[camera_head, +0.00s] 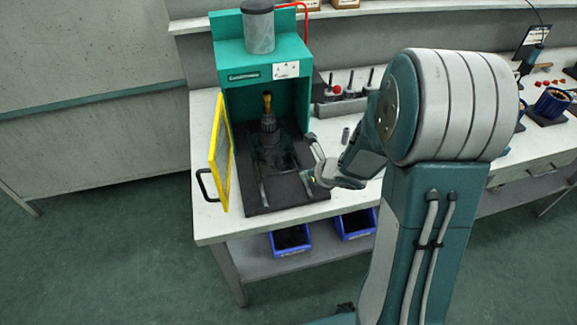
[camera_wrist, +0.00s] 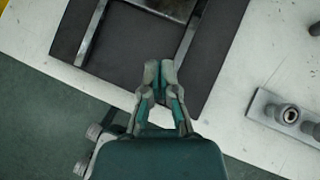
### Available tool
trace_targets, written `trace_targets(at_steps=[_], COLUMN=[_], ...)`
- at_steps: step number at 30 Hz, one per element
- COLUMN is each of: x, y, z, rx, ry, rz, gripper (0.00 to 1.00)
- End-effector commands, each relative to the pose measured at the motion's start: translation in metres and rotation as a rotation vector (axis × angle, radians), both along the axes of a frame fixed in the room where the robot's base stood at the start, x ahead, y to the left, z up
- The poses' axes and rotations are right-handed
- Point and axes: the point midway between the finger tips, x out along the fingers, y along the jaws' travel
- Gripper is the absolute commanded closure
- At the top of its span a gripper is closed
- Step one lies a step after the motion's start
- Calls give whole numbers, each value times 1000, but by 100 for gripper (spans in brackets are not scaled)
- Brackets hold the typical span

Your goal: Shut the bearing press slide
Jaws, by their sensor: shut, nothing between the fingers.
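The bearing press (camera_head: 265,75) is a teal frame at the back of the bench, with a dark base plate (camera_head: 285,200) running out to the front. Its slide (camera_head: 275,160) is a dark carriage between two metal rails, under the brass-tipped ram (camera_head: 267,105). The slide's near edge (camera_wrist: 165,8) shows at the top of the wrist view. My gripper (camera_head: 309,178) is above the front right part of the base plate. In the wrist view my gripper (camera_wrist: 160,70) is shut and empty, its fingertips between the rails, apart from the slide.
A yellow-framed guard door (camera_head: 220,155) stands open at the press's left. A rack of tools (camera_head: 345,100) stands right of the press. Blue bins (camera_head: 290,240) sit on the shelf below.

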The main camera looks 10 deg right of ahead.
Motion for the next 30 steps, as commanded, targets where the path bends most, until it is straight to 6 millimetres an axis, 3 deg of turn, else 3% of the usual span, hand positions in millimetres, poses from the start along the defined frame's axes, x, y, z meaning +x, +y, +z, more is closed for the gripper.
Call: trace_targets(at_steps=[8,15,30], x=[29,59,68], y=[14,27,31], z=[-33,-32,-31], rx=[3,4,3], ry=[2,-3,-2], rz=[2,2,0], gripper=[100,100,100])
